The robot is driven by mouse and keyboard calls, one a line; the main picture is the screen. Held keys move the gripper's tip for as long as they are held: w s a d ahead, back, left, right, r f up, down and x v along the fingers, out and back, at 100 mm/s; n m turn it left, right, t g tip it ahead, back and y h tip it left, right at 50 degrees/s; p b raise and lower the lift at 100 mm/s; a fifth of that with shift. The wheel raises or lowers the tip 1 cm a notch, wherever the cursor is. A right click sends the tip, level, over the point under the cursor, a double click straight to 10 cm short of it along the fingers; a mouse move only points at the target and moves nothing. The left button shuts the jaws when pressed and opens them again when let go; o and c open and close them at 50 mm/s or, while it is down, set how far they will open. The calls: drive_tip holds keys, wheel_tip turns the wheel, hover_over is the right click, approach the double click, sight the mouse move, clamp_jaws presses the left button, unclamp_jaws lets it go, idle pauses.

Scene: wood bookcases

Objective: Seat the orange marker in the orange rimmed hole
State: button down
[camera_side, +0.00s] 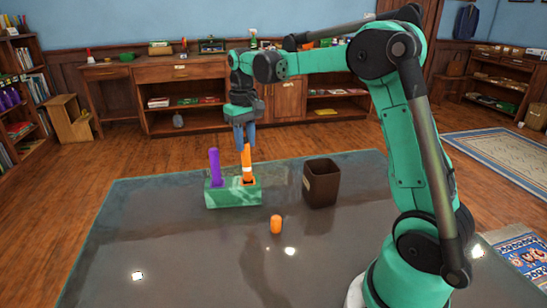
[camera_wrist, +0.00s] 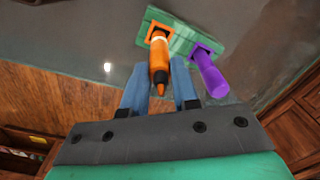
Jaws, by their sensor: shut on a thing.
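The orange marker (camera_side: 247,160) stands nearly upright at the orange rimmed hole (camera_side: 248,182) of the green block (camera_side: 222,197). Its lower end meets the hole; how deep it sits I cannot tell. In the wrist view the orange marker (camera_wrist: 159,58) runs from the hole in the green block (camera_wrist: 183,38) toward the camera, pointed end nearest. My gripper (camera_side: 246,146) is above the block with its blue fingers around the marker's upper part. In the wrist view my gripper (camera_wrist: 160,70) has one finger on each side of the marker, shut on it.
A purple marker (camera_side: 214,166) stands in the block's other hole, close beside my fingers. A dark brown open bin (camera_side: 321,185) is right of the block. The table's front left is clear.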

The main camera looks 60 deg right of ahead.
wheel_tip(320, 180, up, 4)
drive_tip(key=r, duration=0.1)
hover_over(248, 180)
drive_tip(key=shift+w+d+f, duration=0.25)
drive_tip(key=shift+w+d, duration=0.05)
drive_tip(key=shift+s+d+y, duration=0.1)
drive_tip(key=shift+d+y, duration=0.05)
drive_tip(key=shift+y, duration=0.25)
wheel_tip(248, 180, down, 9)
drive_tip(key=shift+r, duration=0.1)
drive_tip(key=c, duration=0.6)
unclamp_jaws()
drive_tip(key=shift+c, duration=0.2)
